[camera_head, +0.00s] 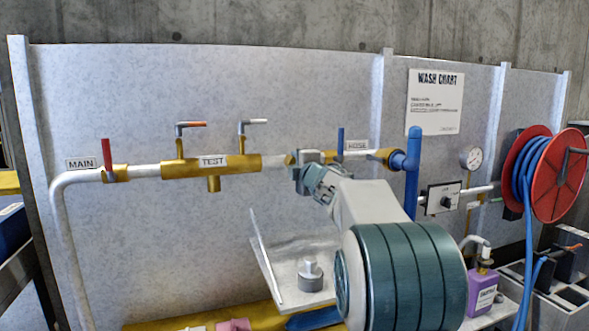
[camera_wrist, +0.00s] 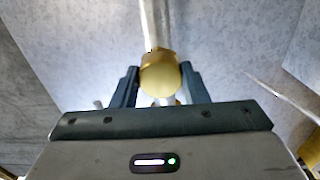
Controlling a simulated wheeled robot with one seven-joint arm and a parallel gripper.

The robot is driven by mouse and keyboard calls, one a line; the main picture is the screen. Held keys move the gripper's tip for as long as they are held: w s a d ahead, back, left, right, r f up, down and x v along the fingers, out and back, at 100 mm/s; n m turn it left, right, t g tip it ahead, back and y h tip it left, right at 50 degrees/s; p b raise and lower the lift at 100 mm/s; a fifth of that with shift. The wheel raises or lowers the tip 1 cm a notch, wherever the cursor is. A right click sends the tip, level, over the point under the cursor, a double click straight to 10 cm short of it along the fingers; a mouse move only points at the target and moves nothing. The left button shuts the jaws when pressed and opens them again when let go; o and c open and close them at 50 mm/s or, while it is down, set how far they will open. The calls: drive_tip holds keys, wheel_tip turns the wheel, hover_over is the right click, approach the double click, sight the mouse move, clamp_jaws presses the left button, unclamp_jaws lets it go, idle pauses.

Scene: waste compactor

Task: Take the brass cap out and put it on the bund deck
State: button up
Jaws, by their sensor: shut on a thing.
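My gripper (camera_wrist: 160,76) is shut on a rounded brass piece, which looks like the brass cap (camera_wrist: 160,66), with one dark finger on each side. A pale pipe runs behind it in the wrist view. In the head view my gripper (camera_head: 306,172) is at the pipe line between the TEST and HOSE labels. I cannot tell whether the cap is still on the pipe. A yellow-edged surface (camera_head: 262,316) at the bottom may be the bund deck.
The brass TEST manifold (camera_head: 235,165) has levers above and a stub below. Blue pipe (camera_head: 412,175) stands right of my gripper. A grey bracket with a knob (camera_head: 309,275) sits below. A purple bottle (camera_head: 481,289) and red hose reel (camera_head: 562,175) are at the right.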

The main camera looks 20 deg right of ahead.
drive_tip(key=n, duration=0.3)
drive_tip(key=shift+r+b, duration=0.1)
drive_tip(key=shift+b, duration=0.3)
drive_tip(key=o, duration=1.2)
drive_tip(key=shift+c, duration=0.6)
